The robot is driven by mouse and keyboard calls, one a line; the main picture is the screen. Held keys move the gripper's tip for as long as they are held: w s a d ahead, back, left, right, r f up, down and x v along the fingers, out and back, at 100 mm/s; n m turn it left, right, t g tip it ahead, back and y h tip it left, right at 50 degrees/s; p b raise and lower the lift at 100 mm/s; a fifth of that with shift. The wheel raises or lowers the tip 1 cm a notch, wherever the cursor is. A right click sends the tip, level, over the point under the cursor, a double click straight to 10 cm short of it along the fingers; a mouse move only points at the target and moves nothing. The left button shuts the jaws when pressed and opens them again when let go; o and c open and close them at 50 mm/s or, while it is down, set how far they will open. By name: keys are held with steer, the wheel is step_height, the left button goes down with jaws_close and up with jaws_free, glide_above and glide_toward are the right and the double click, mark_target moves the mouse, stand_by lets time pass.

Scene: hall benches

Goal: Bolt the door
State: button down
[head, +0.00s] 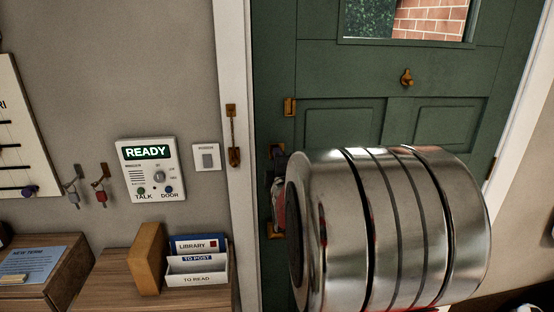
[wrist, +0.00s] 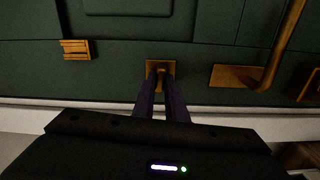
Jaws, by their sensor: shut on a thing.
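The green door (head: 340,80) fills the right half of the head view, and its green face (wrist: 120,65) spans the wrist view. My gripper (wrist: 161,82) is shut on a small brass turn piece at the middle of a square brass plate (wrist: 154,66) on the door. The fingers cover most of the turn piece, so its angle is hard to tell. The door looks closed against the white frame (head: 236,60).
A brass handle (wrist: 285,45) with its plate is right of the fingers in the wrist view. A brass chain (head: 233,135) hangs on the frame, with a brass holder (head: 289,107) on the door. A wall panel (head: 150,170) reads READY. A letter rack (head: 197,270) stands below.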

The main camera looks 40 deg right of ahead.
steer(key=shift+w+a+f+n, duration=0.1)
steer(key=shift+a+f+n, duration=0.1)
steer(key=shift+n, duration=0.5)
steer(key=c, duration=2.1)
jaws_free()
steer(key=o, duration=0.3)
steer(key=shift+d+r, duration=0.1)
